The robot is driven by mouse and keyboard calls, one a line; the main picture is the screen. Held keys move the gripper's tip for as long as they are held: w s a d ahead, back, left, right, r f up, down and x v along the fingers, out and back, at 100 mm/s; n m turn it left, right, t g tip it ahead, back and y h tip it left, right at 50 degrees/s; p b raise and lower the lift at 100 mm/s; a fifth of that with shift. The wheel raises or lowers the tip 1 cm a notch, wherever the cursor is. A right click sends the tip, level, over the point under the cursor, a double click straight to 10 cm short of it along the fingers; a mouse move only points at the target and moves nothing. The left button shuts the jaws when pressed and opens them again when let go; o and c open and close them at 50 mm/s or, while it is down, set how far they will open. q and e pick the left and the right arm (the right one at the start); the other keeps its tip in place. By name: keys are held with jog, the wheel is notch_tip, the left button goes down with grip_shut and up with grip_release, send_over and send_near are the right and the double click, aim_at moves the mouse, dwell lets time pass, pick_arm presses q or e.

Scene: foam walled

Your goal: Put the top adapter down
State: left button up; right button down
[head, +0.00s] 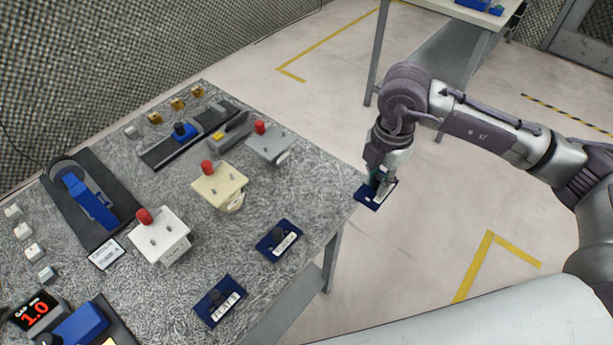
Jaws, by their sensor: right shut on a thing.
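My right gripper (376,180) is shut on a dark blue adapter (368,201), a flat plate with a pale part partly hidden by the fingers. It holds the adapter at the table's right edge; I cannot tell how far above the table top it is. Two similar dark blue adapters, each with a dark knob and a white label, lie on the table: one near the right edge (265,246) and one nearer the front (206,309). The grey speckled table (325,205) fills the left half. My left gripper is not in view.
White (160,238), cream (220,188) and grey (269,147) boxes with red knobs stand in a diagonal row on the table. A blue clamp-like device (92,203) lies on a dark base at left. The table's right corner area is bare.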

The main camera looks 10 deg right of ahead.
jog(key=p, duration=0.2)
send_over(335, 199)
notch_tip(335, 199, down, 5)
jog(key=shift+s+r, duration=0.1)
jog(key=shift+r, duration=0.1)
jog(key=shift+f, duration=0.2)
notch_tip(335, 199, down, 3)
jog(key=shift+f+p, duration=0.15)
jog(key=shift+p, duration=0.45)
jog(key=shift+f, duration=0.25)
jog(key=shift+f, duration=0.2)
jog(key=c, duration=1)
grip_release()
